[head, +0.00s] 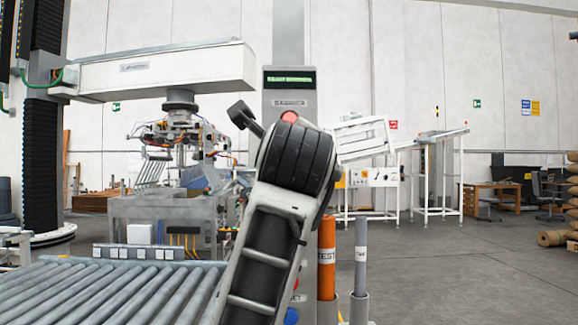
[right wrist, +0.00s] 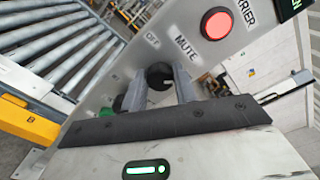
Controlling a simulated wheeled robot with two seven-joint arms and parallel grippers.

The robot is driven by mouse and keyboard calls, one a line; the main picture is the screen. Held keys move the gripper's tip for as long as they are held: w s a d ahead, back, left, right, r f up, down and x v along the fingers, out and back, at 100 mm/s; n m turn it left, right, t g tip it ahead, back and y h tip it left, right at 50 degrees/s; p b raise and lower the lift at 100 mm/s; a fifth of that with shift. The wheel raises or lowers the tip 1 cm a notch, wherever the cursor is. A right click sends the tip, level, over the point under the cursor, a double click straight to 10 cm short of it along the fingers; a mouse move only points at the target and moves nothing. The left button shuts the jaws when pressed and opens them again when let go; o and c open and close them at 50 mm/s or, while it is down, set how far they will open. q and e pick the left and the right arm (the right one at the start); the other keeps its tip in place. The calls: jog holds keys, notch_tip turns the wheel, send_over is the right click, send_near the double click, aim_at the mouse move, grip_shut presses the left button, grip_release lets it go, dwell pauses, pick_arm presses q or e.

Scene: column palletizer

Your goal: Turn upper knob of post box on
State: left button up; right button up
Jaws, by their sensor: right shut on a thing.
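The post box (head: 290,100) is a grey column with a green-lit display, in the middle of the head view. My right arm stands in front of it and hides its controls there. In the right wrist view its tilted panel (right wrist: 128,62) carries the words OFF and MUTE. A black knob (right wrist: 158,73) sits between the two fingertips of my right gripper (right wrist: 160,84), which is shut on it. The fingers cover part of the knob, so its turned position is hard to read. My left gripper is in neither view.
A round red button (right wrist: 216,23) is on the panel near the knob, and a green part (right wrist: 118,103) shows beside the left finger. A roller conveyor (head: 100,290) lies at the left. An orange post (head: 326,258) and a grey post (head: 360,255) stand close at the right.

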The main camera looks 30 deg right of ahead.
jog(key=shift+f, duration=0.1)
dwell(0.4)
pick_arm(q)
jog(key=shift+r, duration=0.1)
pick_arm(e)
jog(key=o, duration=1)
pick_arm(q)
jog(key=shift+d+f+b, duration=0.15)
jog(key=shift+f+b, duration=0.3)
jog(key=shift+b, duration=0.8)
pick_arm(e)
jog(key=v, duration=1.6)
